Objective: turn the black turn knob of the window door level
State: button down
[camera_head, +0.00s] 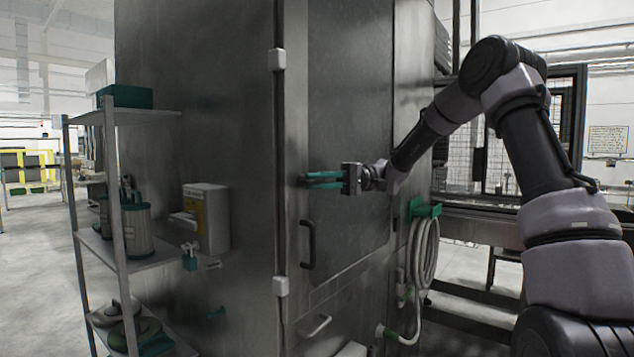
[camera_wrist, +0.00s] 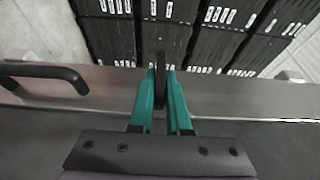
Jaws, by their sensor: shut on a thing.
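The window door (camera_head: 350,110) is a tall grey metal panel on the washer housing. My gripper (camera_head: 310,180) lies across it at mid height, fingers pointing left. In the wrist view the teal fingers of my gripper (camera_wrist: 163,82) are shut on the black turn knob (camera_wrist: 161,62), a thin dark plate between their tips. There the knob runs in line with the fingers, about square to the bar of the black door handle (camera_wrist: 45,75). In the head view the fingers mostly hide the knob.
The upright door handle (camera_head: 308,245) is just below my gripper. White hinges (camera_head: 278,60) line the door edge. A shelf rack (camera_head: 120,235) and a white dispenser box (camera_head: 207,218) stand at left. A coiled hose (camera_head: 424,250) hangs at right. Black crates (camera_wrist: 205,40) appear beyond the door edge.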

jog(key=c, duration=0.9)
grip_release()
jog(key=v, duration=1)
jog(key=shift+w+d, duration=0.25)
jog(key=shift+d, duration=0.1)
